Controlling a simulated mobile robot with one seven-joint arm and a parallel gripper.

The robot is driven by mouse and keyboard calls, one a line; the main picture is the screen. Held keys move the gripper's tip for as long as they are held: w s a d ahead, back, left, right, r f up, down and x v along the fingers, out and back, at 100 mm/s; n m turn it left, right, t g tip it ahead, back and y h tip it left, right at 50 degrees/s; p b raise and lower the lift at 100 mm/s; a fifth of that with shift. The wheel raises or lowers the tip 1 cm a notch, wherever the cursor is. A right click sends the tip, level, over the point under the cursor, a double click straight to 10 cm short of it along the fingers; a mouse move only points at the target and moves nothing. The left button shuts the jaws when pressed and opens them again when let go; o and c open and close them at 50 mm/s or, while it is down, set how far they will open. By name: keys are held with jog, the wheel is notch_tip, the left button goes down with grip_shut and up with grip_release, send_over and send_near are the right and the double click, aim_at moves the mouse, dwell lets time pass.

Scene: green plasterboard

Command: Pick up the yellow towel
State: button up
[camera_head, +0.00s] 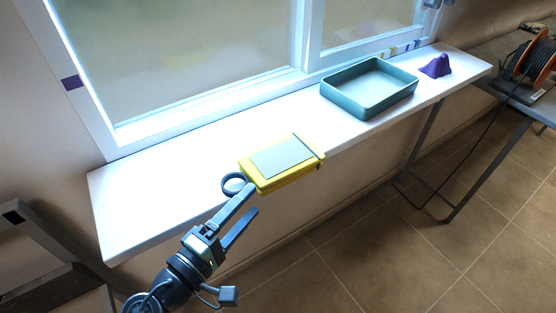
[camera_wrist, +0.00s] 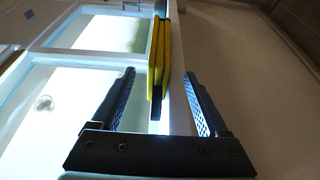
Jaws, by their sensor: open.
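The only yellow thing on the white sill (camera_head: 150,195) is a flat, thick yellow slab (camera_head: 253,178) with a grey panel on top and a dark band at its right end. It looks more like a notebook or case than a cloth; I see no plain yellow towel. My gripper (camera_head: 252,199) is open, its fingertips just in front of the slab's near left corner. In the wrist view, the yellow slab (camera_wrist: 157,50) appears between the two spread fingers (camera_wrist: 160,73), edge on. I cannot tell whether either finger touches it.
A dark ring (camera_head: 224,186) lies at the slab's left end. A green-grey open tray (camera_head: 366,108) and a purple lump (camera_head: 436,67) stand farther right. A window (camera_head: 180,60) rises behind the sill. A cable reel (camera_head: 535,60) sits on a side table. The sill's left part is clear.

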aim_at(258, 193)
jog(key=p+x, duration=0.1)
jog(key=x, duration=0.4)
jog(key=shift+w, duration=0.2)
grip_shut()
